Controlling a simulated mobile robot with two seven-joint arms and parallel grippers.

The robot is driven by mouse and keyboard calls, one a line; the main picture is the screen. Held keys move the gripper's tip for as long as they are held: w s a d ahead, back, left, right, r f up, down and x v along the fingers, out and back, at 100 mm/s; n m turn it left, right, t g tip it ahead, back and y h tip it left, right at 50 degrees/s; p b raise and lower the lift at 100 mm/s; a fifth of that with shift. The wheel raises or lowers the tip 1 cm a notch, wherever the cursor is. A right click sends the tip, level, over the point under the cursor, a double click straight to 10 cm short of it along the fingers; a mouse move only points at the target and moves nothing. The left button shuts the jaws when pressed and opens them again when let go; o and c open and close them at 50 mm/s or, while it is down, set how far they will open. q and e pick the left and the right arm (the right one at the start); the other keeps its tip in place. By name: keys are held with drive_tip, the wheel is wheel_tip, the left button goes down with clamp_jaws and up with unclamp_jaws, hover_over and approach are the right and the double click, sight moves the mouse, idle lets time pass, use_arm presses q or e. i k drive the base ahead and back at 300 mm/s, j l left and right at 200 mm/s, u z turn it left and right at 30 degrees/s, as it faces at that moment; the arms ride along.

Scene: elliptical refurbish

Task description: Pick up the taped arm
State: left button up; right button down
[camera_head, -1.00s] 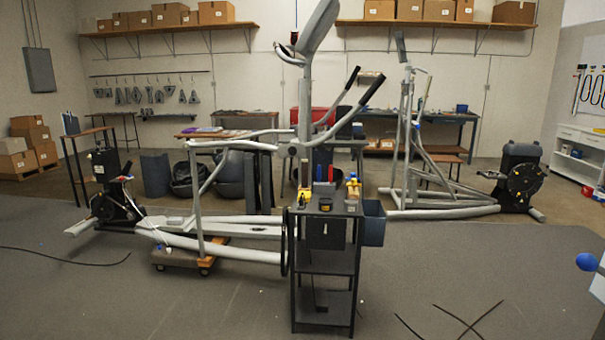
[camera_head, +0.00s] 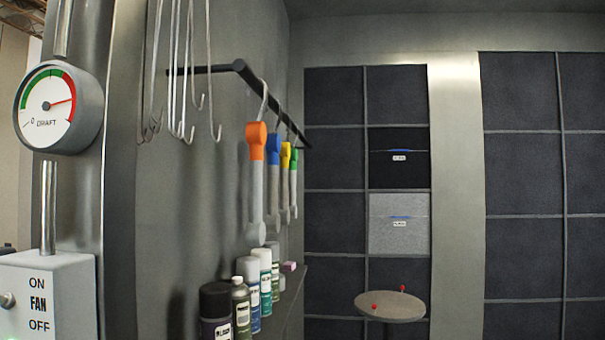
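Several grey arm-like pieces with coloured upper ends hang from hooks on a black rail (camera_head: 275,102) along the grey wall. The nearest has an orange end (camera_head: 257,142) and a long grey shaft (camera_head: 257,200). Behind it hang one with a blue end (camera_head: 274,150), one with a yellow end (camera_head: 285,156) and one with a green end (camera_head: 294,160), partly overlapping. I cannot tell whether the coloured ends are tape. Neither of my grippers is in view.
Spray cans and bottles (camera_head: 254,290) stand on a shelf below the hanging pieces. Empty metal hooks (camera_head: 188,80) hang nearer. A fan switch box (camera_head: 48,295) and a draft gauge (camera_head: 58,105) are at left. A round stand (camera_head: 392,308) with red knobs stands before dark filter panels (camera_head: 522,160).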

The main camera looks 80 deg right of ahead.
sight(285, 155)
drive_tip(key=z, duration=2.55)
drive_tip(key=i+l+u, duration=0.1)
drive_tip(key=u, duration=0.4)
drive_tip(key=i+l+u, duration=0.1)
drive_tip(key=l+u, duration=0.2)
drive_tip(key=u, duration=0.15)
drive_tip(key=l+u, duration=0.2)
drive_tip(key=u, duration=0.3)
drive_tip(key=l+u, duration=0.3)
drive_tip(key=u, duration=0.15)
drive_tip(key=l+u, duration=0.1)
drive_tip(key=l, duration=0.3)
drive_tip(key=k+l+u, duration=0.15)
drive_tip(key=l, duration=0.25)
drive_tip(key=l+u, duration=0.1)
drive_tip(key=l, duration=0.35)
drive_tip(key=k+l+u, duration=0.15)
drive_tip(key=l, duration=0.2)
drive_tip(key=k+l+u, duration=0.1)
drive_tip(key=l, duration=0.3)
drive_tip(key=k+l+u, duration=0.15)
drive_tip(key=l, duration=0.25)
